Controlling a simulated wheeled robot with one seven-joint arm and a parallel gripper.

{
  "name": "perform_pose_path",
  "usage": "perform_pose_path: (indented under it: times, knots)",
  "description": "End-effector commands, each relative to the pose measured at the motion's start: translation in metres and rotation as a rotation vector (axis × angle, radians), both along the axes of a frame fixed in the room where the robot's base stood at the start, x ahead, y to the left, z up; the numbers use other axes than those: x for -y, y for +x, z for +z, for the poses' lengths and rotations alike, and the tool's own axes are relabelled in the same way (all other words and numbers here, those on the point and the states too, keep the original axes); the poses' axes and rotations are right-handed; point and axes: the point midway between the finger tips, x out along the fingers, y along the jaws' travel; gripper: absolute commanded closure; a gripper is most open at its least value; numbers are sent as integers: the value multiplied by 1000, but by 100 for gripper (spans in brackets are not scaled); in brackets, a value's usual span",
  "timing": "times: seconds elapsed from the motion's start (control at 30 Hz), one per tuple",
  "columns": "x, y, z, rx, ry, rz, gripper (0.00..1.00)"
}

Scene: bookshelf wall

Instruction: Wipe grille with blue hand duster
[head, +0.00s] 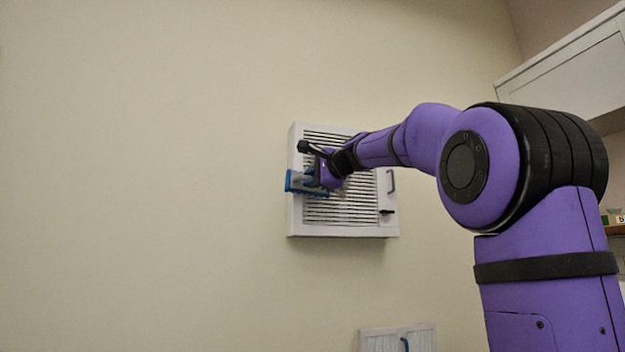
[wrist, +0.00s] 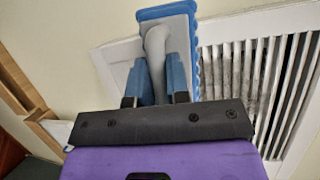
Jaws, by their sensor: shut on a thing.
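The white grille (head: 345,205) is a slatted panel on the wall, ahead of my arm. In the wrist view its slats (wrist: 285,70) fill the right side, with grey smudges on some of them. The blue hand duster (wrist: 168,14) has a blue edge and a grey handle. My gripper (wrist: 160,82) is shut on that handle. In the head view the duster (head: 294,182) is at the left part of the grille, beside my gripper (head: 318,178). In the wrist view it overlaps the grille's left frame; I cannot tell whether it touches.
A small handle (head: 392,181) and a dark latch (head: 387,211) are on the grille's right side. A white panel with a blue handle (head: 405,344) is below. A white cabinet (head: 570,75) is at the upper right. The wall to the left is clear.

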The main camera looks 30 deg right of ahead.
Motion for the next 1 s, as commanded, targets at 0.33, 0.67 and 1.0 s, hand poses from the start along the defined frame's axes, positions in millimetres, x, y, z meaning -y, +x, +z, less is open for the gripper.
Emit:
perform_pose_path:
  times: [0.33, 0.67, 1.0]
  knots:
    - [2, 6, 0, 1, 0, 0, 100]
    - [4, 9, 0, 0, 0, 0, 100]
    - [24, 2, 0, 0, 0, -1, 100]
